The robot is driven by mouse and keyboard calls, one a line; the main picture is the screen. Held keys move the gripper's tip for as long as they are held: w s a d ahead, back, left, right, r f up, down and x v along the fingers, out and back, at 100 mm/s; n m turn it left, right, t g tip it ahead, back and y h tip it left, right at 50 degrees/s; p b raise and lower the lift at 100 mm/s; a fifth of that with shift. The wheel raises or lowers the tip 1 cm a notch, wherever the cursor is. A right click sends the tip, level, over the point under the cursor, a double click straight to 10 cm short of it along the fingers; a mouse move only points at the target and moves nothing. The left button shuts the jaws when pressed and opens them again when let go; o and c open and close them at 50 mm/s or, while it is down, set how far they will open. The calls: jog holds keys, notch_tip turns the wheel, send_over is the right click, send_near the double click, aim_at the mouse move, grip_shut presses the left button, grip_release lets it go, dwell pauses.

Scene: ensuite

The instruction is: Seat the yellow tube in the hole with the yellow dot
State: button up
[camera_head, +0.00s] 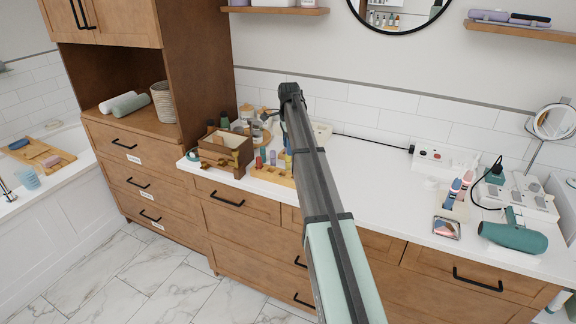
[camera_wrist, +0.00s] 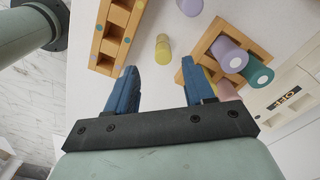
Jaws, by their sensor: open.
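A short yellow tube (camera_wrist: 163,50) is on the white counter in the wrist view, between two wooden racks and apart from both. My gripper (camera_wrist: 160,78) is open and empty, its blue fingers spread just short of the tube. The left wooden rack (camera_wrist: 97,50) has square holes with small blue and green dots beside them; I cannot make out a yellow dot there. The right wooden rack (camera_wrist: 192,73) holds purple, teal and pink tubes. A yellow patch beside my right finger is mostly hidden. In the head view my arm hides the gripper and part of this area.
A purple tube (camera_wrist: 190,6) is at the top edge of the wrist view. A pale box (camera_wrist: 285,100) marked OFF is at the right. In the head view, a wooden box (camera_head: 225,152) with bottles stands left, and a teal hairdryer (camera_head: 512,237) lies right.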

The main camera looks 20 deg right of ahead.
aim_at(288, 163)
jog(key=shift+w+a+f, duration=0.1)
jog(key=shift+w+f, duration=0.05)
jog(key=shift+f, duration=1.3)
jog(key=shift+w+f, duration=0.1)
jog(key=shift+f, duration=1.35)
jog(key=shift+c, duration=0.5)
grip_shut()
